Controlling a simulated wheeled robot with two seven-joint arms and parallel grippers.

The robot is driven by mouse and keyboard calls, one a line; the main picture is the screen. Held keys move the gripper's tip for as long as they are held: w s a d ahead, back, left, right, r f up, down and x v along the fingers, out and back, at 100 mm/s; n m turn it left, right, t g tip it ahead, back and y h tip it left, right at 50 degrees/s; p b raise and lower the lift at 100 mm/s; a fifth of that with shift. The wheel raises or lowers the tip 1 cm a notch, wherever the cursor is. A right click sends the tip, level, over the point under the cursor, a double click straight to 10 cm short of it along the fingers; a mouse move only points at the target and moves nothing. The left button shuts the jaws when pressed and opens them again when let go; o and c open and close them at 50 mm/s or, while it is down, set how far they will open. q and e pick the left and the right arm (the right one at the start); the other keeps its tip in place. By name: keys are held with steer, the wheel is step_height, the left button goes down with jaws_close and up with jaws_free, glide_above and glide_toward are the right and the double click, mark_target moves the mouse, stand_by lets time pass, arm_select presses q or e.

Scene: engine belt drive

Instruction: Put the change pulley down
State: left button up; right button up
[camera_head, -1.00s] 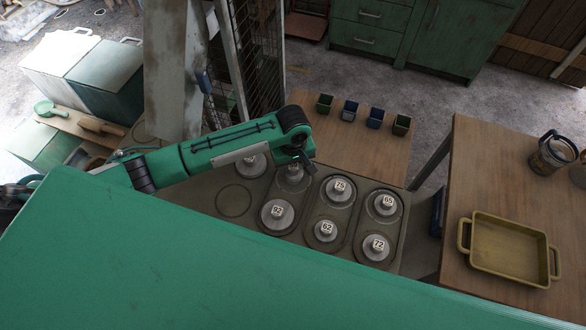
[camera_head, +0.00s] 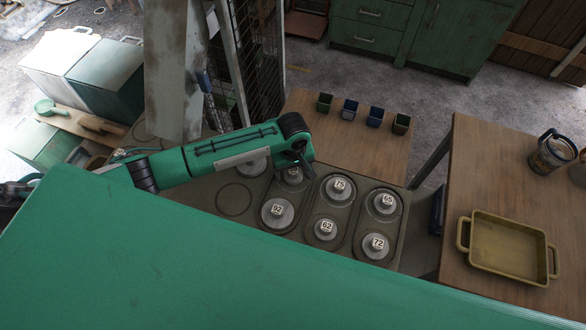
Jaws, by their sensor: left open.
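Several grey round pulleys with number labels sit in a tray (camera_head: 300,238) with round recesses. I see pulley 92 (camera_head: 277,213), pulley 62 (camera_head: 326,230), pulley 75 (camera_head: 339,188), pulley 65 (camera_head: 386,203) and pulley 72 (camera_head: 375,246). Two more pulleys at the back left are partly hidden by my left arm. My left gripper (camera_head: 304,170) is open, pointing down over the back pulley (camera_head: 291,178) left of pulley 75. Whether it touches that pulley I cannot tell. One recess (camera_head: 234,199) at the left is empty. My right gripper is out of view.
A wooden surface behind the tray carries several small cups (camera_head: 349,110). A large green surface fills the foreground and hides what lies below.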

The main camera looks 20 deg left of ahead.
arm_select(q)
step_height(320, 180, up, 12)
steer(key=b, duration=0.1)
steer(key=shift+r, duration=0.15)
stand_by(0.6)
